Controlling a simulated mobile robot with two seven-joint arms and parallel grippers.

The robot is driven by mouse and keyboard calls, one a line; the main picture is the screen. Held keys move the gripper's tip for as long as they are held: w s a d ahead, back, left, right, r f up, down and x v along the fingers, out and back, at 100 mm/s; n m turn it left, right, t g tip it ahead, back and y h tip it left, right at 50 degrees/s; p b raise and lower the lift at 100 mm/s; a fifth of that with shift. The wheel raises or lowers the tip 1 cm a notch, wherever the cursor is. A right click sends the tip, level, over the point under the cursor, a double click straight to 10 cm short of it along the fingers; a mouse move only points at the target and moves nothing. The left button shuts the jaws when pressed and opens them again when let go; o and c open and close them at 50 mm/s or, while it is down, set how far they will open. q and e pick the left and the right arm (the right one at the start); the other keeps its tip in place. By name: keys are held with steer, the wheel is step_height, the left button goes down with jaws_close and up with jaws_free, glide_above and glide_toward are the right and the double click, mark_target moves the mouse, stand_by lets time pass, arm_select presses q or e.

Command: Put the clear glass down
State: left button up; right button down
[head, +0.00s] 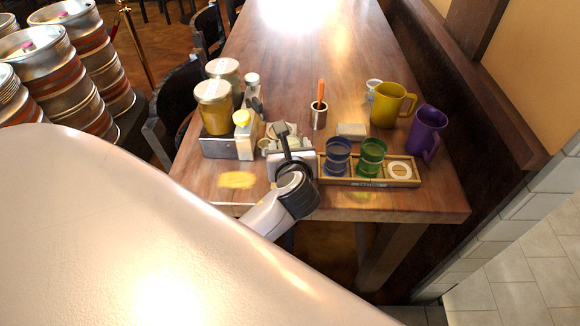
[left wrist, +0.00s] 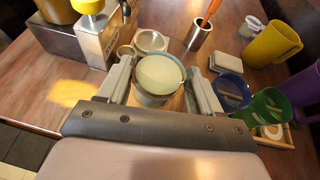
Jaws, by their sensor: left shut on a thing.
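The clear glass (left wrist: 160,76) is between the two fingers of my left gripper (left wrist: 161,88) in the left wrist view, its round top facing the camera. The gripper is shut on it. In the head view my left gripper (head: 288,150) is over the near edge of the wooden table, just left of a wooden tray (head: 368,183); there the glass is mostly hidden behind the gripper. The tray holds a blue glass (head: 338,157) and a green glass (head: 371,158), with a white ring (head: 400,170) at its right end. My right gripper is not in view.
A metal caddy (head: 228,147) with jars and a yellow-topped bottle stands left of the gripper. Behind the tray are a metal cup (head: 319,116), a pale block (head: 351,130), a yellow mug (head: 388,104) and a purple mug (head: 427,132). The far table (head: 290,50) is clear.

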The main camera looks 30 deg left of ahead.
arm_select(q)
step_height(320, 180, down, 5)
steer(key=shift+r+b, duration=0.1)
steer(key=shift+b, duration=0.55)
steer(key=shift+f, duration=0.3)
steer(key=o, duration=1.2)
steer(key=shift+r, duration=0.15)
